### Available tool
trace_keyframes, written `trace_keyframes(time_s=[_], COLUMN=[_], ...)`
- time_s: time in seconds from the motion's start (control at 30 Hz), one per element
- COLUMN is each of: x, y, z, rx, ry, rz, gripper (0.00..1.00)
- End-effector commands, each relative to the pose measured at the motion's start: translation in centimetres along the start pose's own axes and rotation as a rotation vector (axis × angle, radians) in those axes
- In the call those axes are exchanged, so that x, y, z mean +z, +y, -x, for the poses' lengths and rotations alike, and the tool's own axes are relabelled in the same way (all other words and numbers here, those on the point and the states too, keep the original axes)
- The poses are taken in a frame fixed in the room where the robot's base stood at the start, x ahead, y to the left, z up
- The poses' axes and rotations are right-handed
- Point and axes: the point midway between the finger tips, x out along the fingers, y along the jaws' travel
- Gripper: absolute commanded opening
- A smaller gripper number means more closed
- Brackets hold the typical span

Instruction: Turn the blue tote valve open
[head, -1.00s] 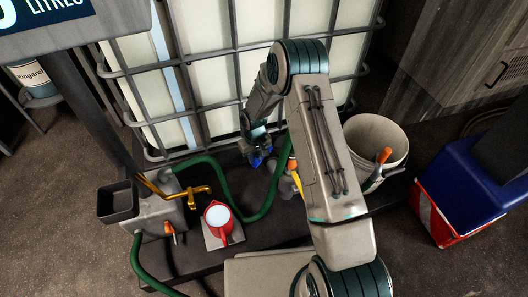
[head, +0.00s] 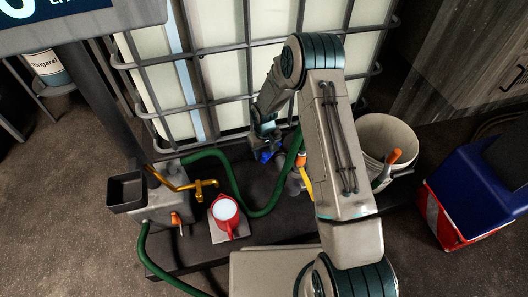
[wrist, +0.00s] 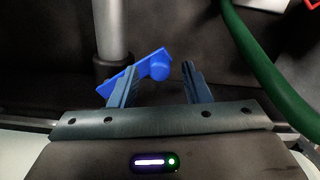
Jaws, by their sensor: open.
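The blue tote valve handle (wrist: 154,68) is a bright blue bar with a round hub, lying at a slant in the wrist view. My gripper (wrist: 160,84) is open, its two darker blue fingers on either side of the hub. The bar's left end overlaps the left finger in the picture; I cannot tell if they touch. The right finger appears apart from the hub. In the head view the handle is a small blue patch (head: 265,156) low at the tote's front, mostly hidden by my gripper (head: 268,143) and arm.
A caged white tote (head: 222,80) stands behind. A green hose (head: 262,211) curves beside the handle. A red jug (head: 226,212) sits on a plate below a brass tap (head: 198,186) at left. A pale bucket (head: 384,135) stands at right, near a blue and red box (head: 470,190).

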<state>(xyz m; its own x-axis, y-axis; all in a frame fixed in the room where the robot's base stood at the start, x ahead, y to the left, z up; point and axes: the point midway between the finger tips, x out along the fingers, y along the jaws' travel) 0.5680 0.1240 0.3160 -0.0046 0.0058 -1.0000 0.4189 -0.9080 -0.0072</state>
Motion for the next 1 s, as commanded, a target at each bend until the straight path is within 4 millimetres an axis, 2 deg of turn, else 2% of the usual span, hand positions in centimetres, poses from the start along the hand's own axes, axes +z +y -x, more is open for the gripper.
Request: trace_keyframes(time_s=[0.3, 0.5, 0.7, 1.0], x=[-0.1, 0.0, 0.0, 0.0], y=[0.0, 0.0, 0.0, 0.0], z=[7.3, 11.1, 12.8, 13.0], rx=[0.001, 0.0, 0.0, 0.0], ry=[0.004, 0.002, 0.001, 0.0], rz=[0.0, 0.001, 0.001, 0.001], gripper=[0.43, 0.43, 0.43, 0.43])
